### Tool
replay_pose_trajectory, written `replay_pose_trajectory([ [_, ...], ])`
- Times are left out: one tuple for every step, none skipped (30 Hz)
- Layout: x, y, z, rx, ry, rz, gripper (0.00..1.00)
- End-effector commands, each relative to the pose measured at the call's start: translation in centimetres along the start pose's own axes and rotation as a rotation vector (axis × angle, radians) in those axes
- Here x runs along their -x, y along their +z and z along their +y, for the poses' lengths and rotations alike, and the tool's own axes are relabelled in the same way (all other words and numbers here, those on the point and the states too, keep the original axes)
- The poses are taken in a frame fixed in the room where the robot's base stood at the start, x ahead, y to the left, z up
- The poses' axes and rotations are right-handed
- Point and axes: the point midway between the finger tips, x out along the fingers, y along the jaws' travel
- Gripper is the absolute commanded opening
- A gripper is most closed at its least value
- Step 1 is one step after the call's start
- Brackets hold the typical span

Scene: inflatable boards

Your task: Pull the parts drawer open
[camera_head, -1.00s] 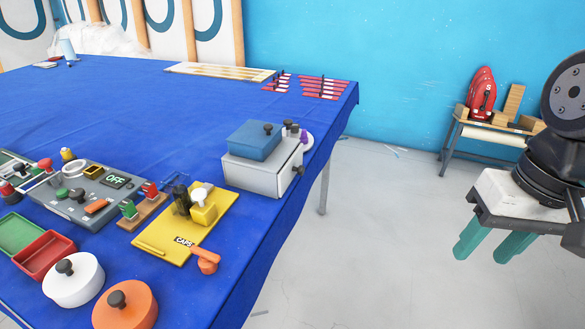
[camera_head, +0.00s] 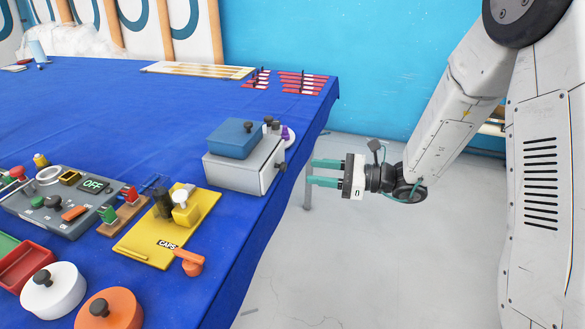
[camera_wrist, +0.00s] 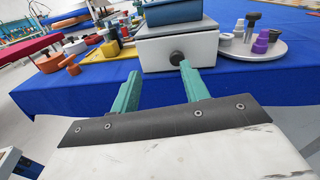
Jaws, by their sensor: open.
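The parts drawer is a light grey box (camera_head: 234,171) near the right edge of the blue table. Its front, with a dark round knob (camera_head: 281,167), faces my gripper. In the wrist view the drawer front (camera_wrist: 155,55) and its knob (camera_wrist: 176,58) are straight ahead, near the tip of the right finger. The drawer looks shut. My gripper (camera_head: 311,172) is open and empty, with its two teal fingers pointing at the knob from beyond the table edge. They also show in the wrist view (camera_wrist: 159,73). The fingers appear apart from the knob.
A yellow board labelled CAPS (camera_head: 144,242) and a grey switch panel (camera_head: 47,217) are nearby.

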Motion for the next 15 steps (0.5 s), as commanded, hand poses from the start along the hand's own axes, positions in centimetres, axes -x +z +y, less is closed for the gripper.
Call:
replay_pose_trajectory([
  [0.0, -1.0, -0.7, -0.03, -0.032, -0.009, 0.45],
  [0.0, -1.4, -1.0, -0.043, -0.048, -0.013, 0.45],
  [0.0, -1.8, -1.4, -0.055, -0.065, -0.018, 0.45],
  [0.0, -2.0, -1.6, -0.062, -0.074, -0.02, 0.45],
  [-0.1, -2.1, -1.7, -0.067, -0.081, -0.022, 0.45],
  [-0.3, -2.2, -1.8, -0.07, -0.085, -0.024, 0.45],
  [-0.6, -2.3, -1.9, -0.072, -0.087, -0.024, 0.45],
  [-0.9, -2.3, -2.0, -0.072, -0.089, -0.025, 0.45],
  [-1.5, -2.2, -2.0, -0.071, -0.088, -0.025, 0.45],
  [-2.0, -2.2, -2.0, -0.071, -0.086, -0.024, 0.45],
  [-2.5, -2.2, -2.0, -0.07, -0.086, -0.024, 0.45],
  [-3.1, -2.2, -2.1, -0.07, -0.086, -0.024, 0.45],
  [-3.7, -2.2, -2.1, -0.07, -0.085, -0.024, 0.45],
  [-4.2, -2.2, -2.2, -0.071, -0.086, -0.024, 0.45],
  [-4.8, -2.2, -2.2, -0.071, -0.085, -0.024, 0.45],
])
